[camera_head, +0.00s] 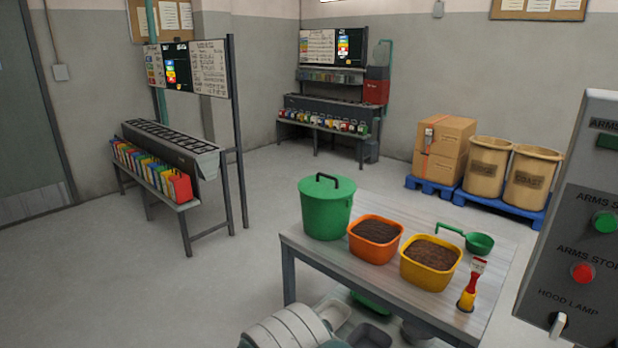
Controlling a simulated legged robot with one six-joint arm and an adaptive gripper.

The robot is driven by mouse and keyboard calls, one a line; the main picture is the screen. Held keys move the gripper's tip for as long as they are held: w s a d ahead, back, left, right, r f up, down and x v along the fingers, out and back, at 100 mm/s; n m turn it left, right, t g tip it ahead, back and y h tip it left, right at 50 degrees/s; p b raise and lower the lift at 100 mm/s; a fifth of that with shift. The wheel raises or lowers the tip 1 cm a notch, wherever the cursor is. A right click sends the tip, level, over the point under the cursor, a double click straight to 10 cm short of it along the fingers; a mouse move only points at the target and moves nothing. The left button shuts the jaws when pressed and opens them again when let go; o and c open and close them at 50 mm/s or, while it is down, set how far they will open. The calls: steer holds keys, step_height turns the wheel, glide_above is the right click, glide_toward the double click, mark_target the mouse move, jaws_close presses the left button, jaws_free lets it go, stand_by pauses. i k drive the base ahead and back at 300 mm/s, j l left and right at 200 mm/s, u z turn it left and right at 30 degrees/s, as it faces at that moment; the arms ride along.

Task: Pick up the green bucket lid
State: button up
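The green bucket lid (316,188) sits on top of the green bucket (326,217), with a dark arched handle standing up from it. The bucket stands upright at the far left end of the grey table (466,313). The lid and its handle are in plain view, with nothing in front of them.
An orange tub (374,254) and a yellow tub (427,275) of dark material stand right of the bucket. A green scoop (480,243) and a red-yellow brush (468,297) lie beyond. A control panel (590,240) stands at right.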

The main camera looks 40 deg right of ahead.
mark_target(319, 185)
steer(key=i+z, duration=0.2)
steer(key=i, duration=0.45)
steer(key=i+j+z, duration=0.2)
steer(key=i, duration=0.45)
steer(key=i+z, duration=0.25)
steer(key=z, duration=0.25)
steer(key=i+j+z, duration=0.15)
steer(key=z, duration=0.35)
steer(key=i+j+z, duration=0.3)
steer(key=z, duration=0.2)
steer(key=i+j+z, duration=0.15)
steer(key=z, duration=0.3)
steer(key=i+j+z, duration=0.3)
steer(key=z, duration=0.2)
steer(key=i+j+z, duration=0.2)
steer(key=j+z, duration=0.25)
steer(key=l, duration=0.1)
